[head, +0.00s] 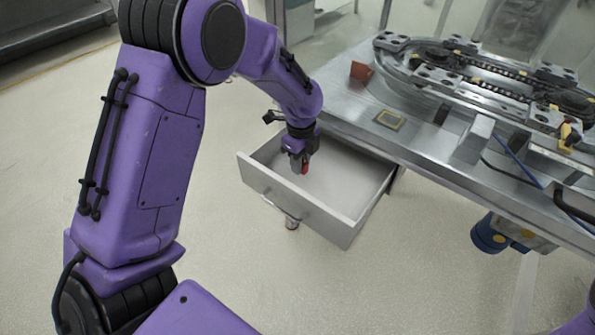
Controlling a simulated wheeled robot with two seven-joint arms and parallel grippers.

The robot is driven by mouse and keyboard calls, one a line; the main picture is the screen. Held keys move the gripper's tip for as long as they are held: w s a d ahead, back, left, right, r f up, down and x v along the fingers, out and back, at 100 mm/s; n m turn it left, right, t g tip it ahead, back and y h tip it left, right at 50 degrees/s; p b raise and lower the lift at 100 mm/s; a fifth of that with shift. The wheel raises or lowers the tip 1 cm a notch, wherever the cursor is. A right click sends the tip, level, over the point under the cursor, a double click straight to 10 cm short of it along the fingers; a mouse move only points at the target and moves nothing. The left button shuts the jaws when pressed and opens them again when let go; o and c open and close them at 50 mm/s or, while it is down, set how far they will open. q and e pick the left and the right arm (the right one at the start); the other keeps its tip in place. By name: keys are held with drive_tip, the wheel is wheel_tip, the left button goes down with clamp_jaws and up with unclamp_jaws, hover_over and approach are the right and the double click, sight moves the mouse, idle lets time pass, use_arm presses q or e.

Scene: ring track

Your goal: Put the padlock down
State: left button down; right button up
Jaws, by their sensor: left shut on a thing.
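My left gripper (300,162) points down over the open drawer (342,228), inside the outline of its walls. My right gripper is not in view.
The metal table (425,146) carries a ring track (480,75) with a chain, a reddish-brown block (361,71) and a yellow-edged square plate (389,120). A blue motor-like unit (489,234) sits below the table at right. The floor left of and before the drawer is clear.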

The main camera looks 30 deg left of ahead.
sight(295, 179)
use_arm(q)
drive_tip(key=f, duration=0.2)
drive_tip(key=a+f, duration=0.1)
drive_tip(key=w+a+f, duration=0.1)
drive_tip(key=f, duration=0.1)
drive_tip(key=shift+f, duration=0.35)
drive_tip(key=shift+s, duration=0.1)
drive_tip(key=c, duration=0.9)
unclamp_jaws()
drive_tip(key=shift+f, duration=0.1)
wheel_tip(295, 179, up, 12)
drive_tip(key=shift+r+p, duration=0.2)
drive_tip(key=shift+p, duration=0.3)
